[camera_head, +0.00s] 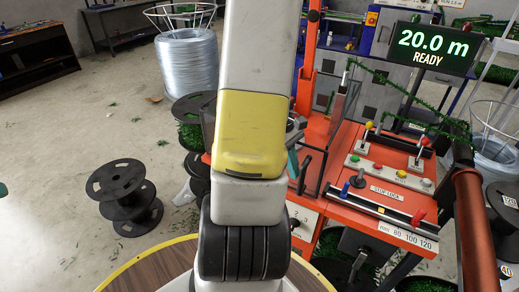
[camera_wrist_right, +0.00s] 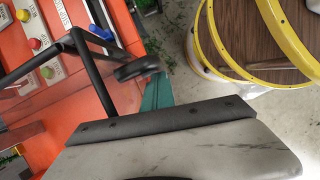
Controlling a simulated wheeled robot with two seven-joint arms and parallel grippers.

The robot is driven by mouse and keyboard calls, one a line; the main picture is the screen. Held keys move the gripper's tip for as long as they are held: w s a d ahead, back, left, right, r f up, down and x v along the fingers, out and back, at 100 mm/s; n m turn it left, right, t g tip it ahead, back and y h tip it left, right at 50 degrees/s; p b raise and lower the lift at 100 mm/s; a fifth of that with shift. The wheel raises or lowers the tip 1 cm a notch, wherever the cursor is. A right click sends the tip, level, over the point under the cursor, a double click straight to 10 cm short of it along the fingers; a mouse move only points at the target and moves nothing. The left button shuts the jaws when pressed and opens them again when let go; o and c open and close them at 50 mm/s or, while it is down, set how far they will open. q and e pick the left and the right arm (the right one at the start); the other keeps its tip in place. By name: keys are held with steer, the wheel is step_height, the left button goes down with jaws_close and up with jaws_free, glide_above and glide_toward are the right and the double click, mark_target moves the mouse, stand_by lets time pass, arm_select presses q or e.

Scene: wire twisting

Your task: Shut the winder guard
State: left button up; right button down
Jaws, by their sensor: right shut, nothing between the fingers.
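The winder guard (camera_head: 343,125) is a clear panel in a dark frame. It stands raised on the orange winder bench (camera_head: 368,212), right of my right arm. A black bar (camera_head: 304,172) juts out at the guard's near left side. A black bar with a rounded end also shows in the right wrist view (camera_wrist_right: 92,72). My right gripper (camera_head: 293,164) is mostly hidden behind my arm; its teal tip shows beside the bar. In the right wrist view, the teal fingers (camera_wrist_right: 157,93) are shut and empty, close to the bar's end. I cannot tell whether they touch. My left gripper is out of view.
Levers and buttons (camera_head: 400,172) sit on the bench to the right, under a display (camera_head: 432,50) reading 20.0 m READY. Black spools (camera_head: 122,190) and a wire coil (camera_head: 187,65) stand on the floor at left. A round wooden table (camera_head: 148,270) is in front.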

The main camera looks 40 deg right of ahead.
steer(key=shift+s, duration=0.45)
steer(key=shift+r, duration=0.1)
steer(key=w+v, duration=0.1)
steer(key=v, duration=0.9)
